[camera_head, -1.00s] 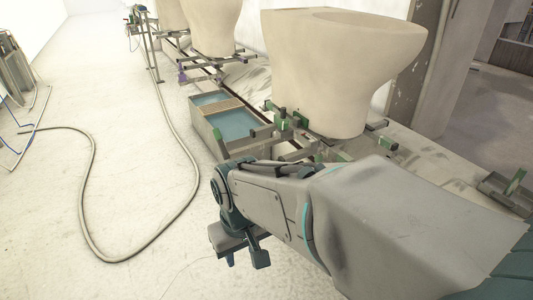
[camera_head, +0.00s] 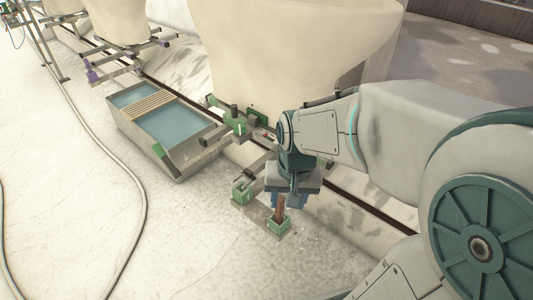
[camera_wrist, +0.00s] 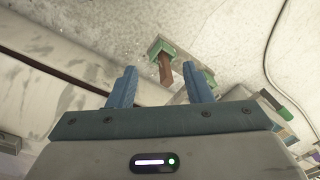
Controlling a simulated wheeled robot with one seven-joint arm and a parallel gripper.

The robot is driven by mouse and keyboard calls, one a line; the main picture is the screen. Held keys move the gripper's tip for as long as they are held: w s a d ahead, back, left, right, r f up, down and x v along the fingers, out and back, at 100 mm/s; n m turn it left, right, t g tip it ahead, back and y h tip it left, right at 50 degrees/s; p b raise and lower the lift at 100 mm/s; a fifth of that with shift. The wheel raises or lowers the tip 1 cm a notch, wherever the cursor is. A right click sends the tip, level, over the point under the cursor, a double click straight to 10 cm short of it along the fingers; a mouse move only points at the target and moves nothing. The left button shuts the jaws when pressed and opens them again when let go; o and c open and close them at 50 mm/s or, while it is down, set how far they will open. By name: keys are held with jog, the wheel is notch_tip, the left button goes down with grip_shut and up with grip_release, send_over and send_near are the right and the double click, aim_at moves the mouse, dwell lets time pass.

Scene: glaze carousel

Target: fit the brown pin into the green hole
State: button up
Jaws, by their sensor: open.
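The brown pin (camera_head: 280,209) stands in a small green block (camera_head: 278,226) at the near end of a flat plate on the floor. I cannot tell how deep it sits. A second green block (camera_head: 240,193) is at the plate's other end; whether it has a hole is too small to tell. My gripper (camera_head: 287,203) is open, pointing down over the pin's upper part. In the wrist view the brown pin (camera_wrist: 165,70) shows between the two blue fingers, toward their tips, with a gap on each side. The green block (camera_wrist: 160,50) lies beyond it.
A large cream vessel (camera_head: 290,60) stands on a rail frame with green clamps (camera_head: 240,124) close behind my arm. A trough of blue water (camera_head: 175,127) is to the left. A hose (camera_head: 125,160) runs along the floor at left. The front floor is clear.

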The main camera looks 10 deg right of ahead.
aim_at(280, 198)
jog(key=w+m+p, duration=0.7)
jog(key=w+m, duration=0.1)
jog(key=w, duration=0.1)
jog(key=shift+g, duration=0.4)
jog(key=f+b, duration=0.1)
jog(key=f, duration=0.2)
jog(key=f+b, duration=0.1)
jog(key=f, duration=0.5)
jog(key=shift+w+d+b, duration=0.35)
jog(key=shift+d+b, duration=0.05)
jog(key=f, duration=0.1)
jog(key=f+b, duration=0.1)
jog(key=f, duration=0.1)
jog(key=f+b, duration=0.1)
jog(key=f, duration=0.1)
jog(key=shift+s+f, duration=0.2)
jog(key=shift+s, duration=0.2)
jog(key=shift+r, duration=0.1)
grip_shut()
